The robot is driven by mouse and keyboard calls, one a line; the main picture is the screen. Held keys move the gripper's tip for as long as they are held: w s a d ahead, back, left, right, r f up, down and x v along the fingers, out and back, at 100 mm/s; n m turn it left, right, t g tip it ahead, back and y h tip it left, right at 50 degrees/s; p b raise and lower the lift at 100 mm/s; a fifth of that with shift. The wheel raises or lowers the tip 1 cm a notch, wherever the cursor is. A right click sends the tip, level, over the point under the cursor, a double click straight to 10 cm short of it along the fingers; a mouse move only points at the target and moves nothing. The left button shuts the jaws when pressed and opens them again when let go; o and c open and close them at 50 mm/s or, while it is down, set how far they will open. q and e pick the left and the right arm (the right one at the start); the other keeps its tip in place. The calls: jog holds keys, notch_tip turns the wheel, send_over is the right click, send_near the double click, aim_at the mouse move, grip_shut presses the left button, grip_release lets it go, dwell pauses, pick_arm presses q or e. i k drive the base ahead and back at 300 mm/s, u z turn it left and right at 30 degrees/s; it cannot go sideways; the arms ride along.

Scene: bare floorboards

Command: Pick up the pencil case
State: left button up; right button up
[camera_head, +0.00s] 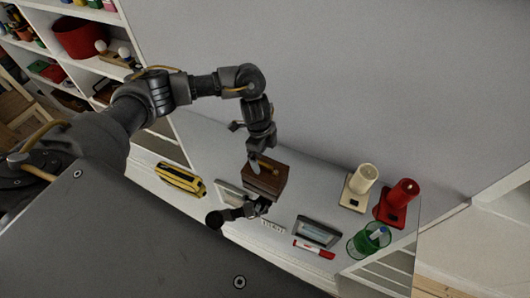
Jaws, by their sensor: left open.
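A long yellow and black case (180,180), which looks like the pencil case, lies on the white shelf top left of centre. My left gripper (262,157) is open and points down over a brown wooden box (268,181), to the right of the yellow case and apart from it. Whether its fingers touch the box I cannot tell. A dark jointed part (236,213) shows just below the box; it may be my right gripper, and its jaws are not clear.
Right of the box are a framed grey device (317,231), a red marker (313,250), a green holder (369,240), a cream cylinder on a base (359,187) and a red one (398,203). A wall stands behind. A shelf with a red pot (80,38) is upper left.

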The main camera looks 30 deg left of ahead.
aim_at(181, 178)
jog(key=k, duration=2)
